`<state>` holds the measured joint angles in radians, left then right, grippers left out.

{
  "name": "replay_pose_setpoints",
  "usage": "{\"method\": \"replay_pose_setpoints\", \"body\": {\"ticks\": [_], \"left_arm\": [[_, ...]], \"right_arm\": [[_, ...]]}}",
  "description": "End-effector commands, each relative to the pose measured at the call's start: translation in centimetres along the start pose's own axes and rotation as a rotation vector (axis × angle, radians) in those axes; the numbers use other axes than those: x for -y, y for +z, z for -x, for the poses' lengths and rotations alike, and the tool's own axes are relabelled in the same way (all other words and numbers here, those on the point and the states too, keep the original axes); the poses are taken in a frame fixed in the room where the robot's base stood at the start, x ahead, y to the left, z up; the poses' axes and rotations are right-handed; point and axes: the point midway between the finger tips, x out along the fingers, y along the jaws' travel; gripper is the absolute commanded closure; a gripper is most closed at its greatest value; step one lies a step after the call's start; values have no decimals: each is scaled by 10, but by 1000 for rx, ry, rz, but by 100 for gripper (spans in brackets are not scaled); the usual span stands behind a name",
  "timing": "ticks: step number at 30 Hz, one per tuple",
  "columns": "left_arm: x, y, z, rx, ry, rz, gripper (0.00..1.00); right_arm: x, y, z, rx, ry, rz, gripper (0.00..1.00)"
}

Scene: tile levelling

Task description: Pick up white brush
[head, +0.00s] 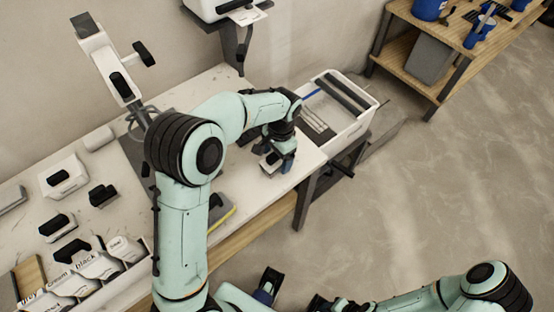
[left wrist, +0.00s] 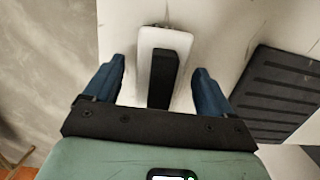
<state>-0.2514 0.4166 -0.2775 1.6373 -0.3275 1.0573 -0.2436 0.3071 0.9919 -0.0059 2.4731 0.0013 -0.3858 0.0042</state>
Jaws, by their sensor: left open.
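The white brush (left wrist: 146,62) lies on the table in the left wrist view, a white block with a black bar-shaped grip along its middle. My left gripper (left wrist: 159,76) is open, with one blue finger on either side of the brush and visible gaps between fingers and brush. In the head view my left gripper (head: 279,163) is low over the table's right end and mostly hides the brush. My right arm (head: 475,283) is at the bottom right; its gripper's opening is not clear there.
A black ribbed pad (left wrist: 275,92) lies right of the brush in the wrist view. A white bin (head: 359,125) stands beyond the table's right end. White blocks with black grips and labelled packs (head: 95,264) are at the left. A wooden shelf (head: 400,65) stands at the back right.

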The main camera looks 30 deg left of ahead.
Motion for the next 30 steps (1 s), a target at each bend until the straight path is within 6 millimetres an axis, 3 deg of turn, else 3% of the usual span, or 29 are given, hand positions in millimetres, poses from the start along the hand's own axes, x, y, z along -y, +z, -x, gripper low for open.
{"method": "replay_pose_setpoints", "body": {"ticks": [8,14,25,30], "left_arm": [[0,0,-2,-1,0,0,19],[0,0,-2,0,0,0,84],[0,0,-1,0,0,-1,86],[0,1,12,-3,-1,-1,86]], "right_arm": [[0,0,0,0,0,0,55],[0,0,0,0,0,0,55],[0,0,0,0,0,0,55],[1,0,2,-1,0,0,55]]}}
